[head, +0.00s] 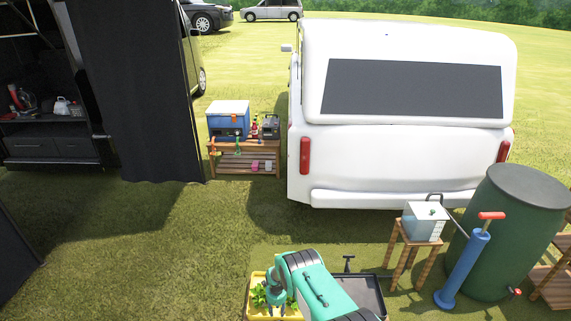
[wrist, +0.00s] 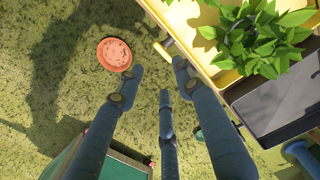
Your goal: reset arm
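My gripper (wrist: 160,76) shows in the wrist view with its dark blue fingers spread apart and nothing between them. It hangs over the grass beside a yellow planter (wrist: 222,78) with leafy green plants (wrist: 255,38). In the head view my teal arm reaches to the planter (head: 250,307) at the bottom centre, and part of the plants (head: 262,294) shows beside it. The fingers cannot be made out there.
An orange-red disc (wrist: 114,54) lies on the grass left of the fingers. A dark tray (head: 372,290) adjoins the planter. A blue pump (head: 463,268), wooden stool (head: 405,255) and green barrel (head: 510,235) stand to the right. Open grass (head: 130,260) lies left.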

